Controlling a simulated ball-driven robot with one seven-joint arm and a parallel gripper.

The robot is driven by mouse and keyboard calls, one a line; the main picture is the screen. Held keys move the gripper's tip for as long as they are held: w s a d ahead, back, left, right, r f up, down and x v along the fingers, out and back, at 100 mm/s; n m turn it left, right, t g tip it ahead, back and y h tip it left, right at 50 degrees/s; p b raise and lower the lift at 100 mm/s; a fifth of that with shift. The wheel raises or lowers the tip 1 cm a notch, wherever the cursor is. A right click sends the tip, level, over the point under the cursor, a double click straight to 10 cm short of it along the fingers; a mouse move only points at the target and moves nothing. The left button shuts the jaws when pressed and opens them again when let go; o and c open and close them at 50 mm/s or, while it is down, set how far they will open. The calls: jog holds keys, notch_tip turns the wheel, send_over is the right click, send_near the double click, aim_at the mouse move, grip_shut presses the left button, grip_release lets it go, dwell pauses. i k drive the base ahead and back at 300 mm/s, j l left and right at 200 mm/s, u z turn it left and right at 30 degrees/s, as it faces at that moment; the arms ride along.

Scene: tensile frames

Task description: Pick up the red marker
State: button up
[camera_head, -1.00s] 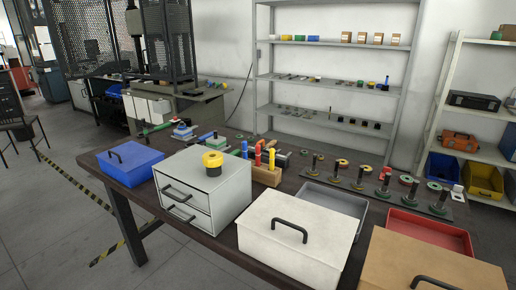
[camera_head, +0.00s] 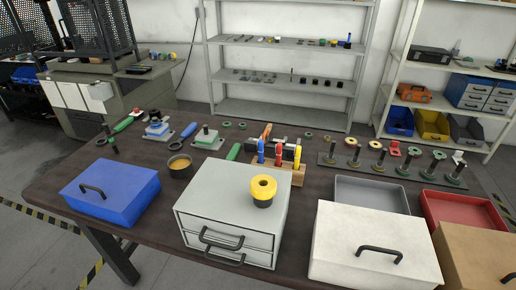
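The red marker (camera_head: 279,155) stands upright in a wooden block holder (camera_head: 298,175) on the dark workbench. A blue marker (camera_head: 261,151) stands to its left and a yellow marker (camera_head: 297,155) to its right in the same holder. The holder is behind the grey drawer cabinet (camera_head: 222,187), whose back right side is near it. My gripper does not show in the head view.
A yellow-and-black round part (camera_head: 263,190) sits on the cabinet. A blue box (camera_head: 112,191) is left, a white box (camera_head: 372,240) front right. Grey (camera_head: 371,194) and red (camera_head: 463,213) trays and a row of black posts (camera_head: 404,165) lie right of the holder.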

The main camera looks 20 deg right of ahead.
aim_at(278, 146)
jog(key=i+j+z, duration=0.1)
jog(key=j, duration=0.4)
jog(key=i+j+z, duration=0.1)
jog(key=i+j, duration=0.15)
jog(key=j, duration=0.25)
jog(key=i+j+z, duration=0.1)
jog(key=j, duration=0.4)
jog(key=i+j+z, duration=0.1)
jog(key=j, duration=0.4)
jog(key=i+j+z, duration=0.1)
jog(key=j, duration=0.45)
jog(key=i, duration=0.05)
